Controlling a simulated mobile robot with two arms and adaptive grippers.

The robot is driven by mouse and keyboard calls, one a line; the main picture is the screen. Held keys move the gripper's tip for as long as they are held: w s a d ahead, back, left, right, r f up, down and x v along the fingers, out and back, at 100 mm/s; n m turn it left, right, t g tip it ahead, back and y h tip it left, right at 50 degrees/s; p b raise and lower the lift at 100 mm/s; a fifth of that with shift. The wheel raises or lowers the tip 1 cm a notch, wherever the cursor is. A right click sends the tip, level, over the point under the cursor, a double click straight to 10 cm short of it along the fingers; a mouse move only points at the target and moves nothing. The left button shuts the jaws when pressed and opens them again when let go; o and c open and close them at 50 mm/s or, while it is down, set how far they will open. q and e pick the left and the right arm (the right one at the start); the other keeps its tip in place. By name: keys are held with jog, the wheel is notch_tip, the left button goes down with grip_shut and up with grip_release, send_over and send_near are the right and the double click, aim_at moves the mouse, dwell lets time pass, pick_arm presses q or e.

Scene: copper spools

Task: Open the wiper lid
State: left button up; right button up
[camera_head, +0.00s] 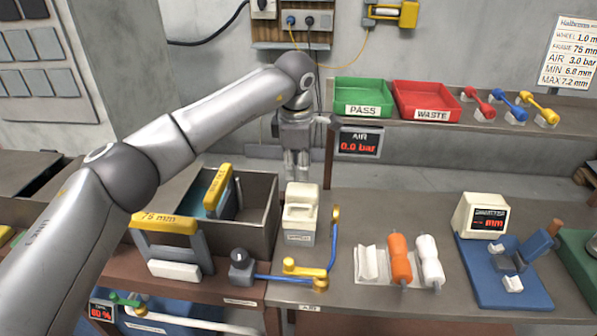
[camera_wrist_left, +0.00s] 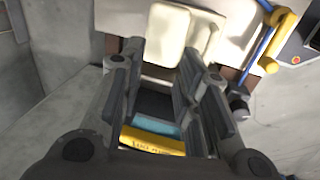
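The wiper appears to be the cream box (camera_head: 299,222) with a raised cream top, standing on the bench at the centre; its label is too small to read. The cream lid (camera_wrist_left: 167,35) lies just beyond the fingertips there. My right gripper is not in view.
A grey bin (camera_head: 262,222) with yellow-handled gauges stands left of the box. A blue pipe with yellow handle (camera_head: 302,268) runs close on its right and front. Orange (camera_head: 400,260) and white spools sit further right. Green and red trays (camera_head: 428,98) are on the back shelf.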

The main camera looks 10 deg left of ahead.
pick_arm(q)
notch_tip(320, 180, up, 9)
jog(key=s, duration=0.2)
jog(key=shift+f, duration=0.1)
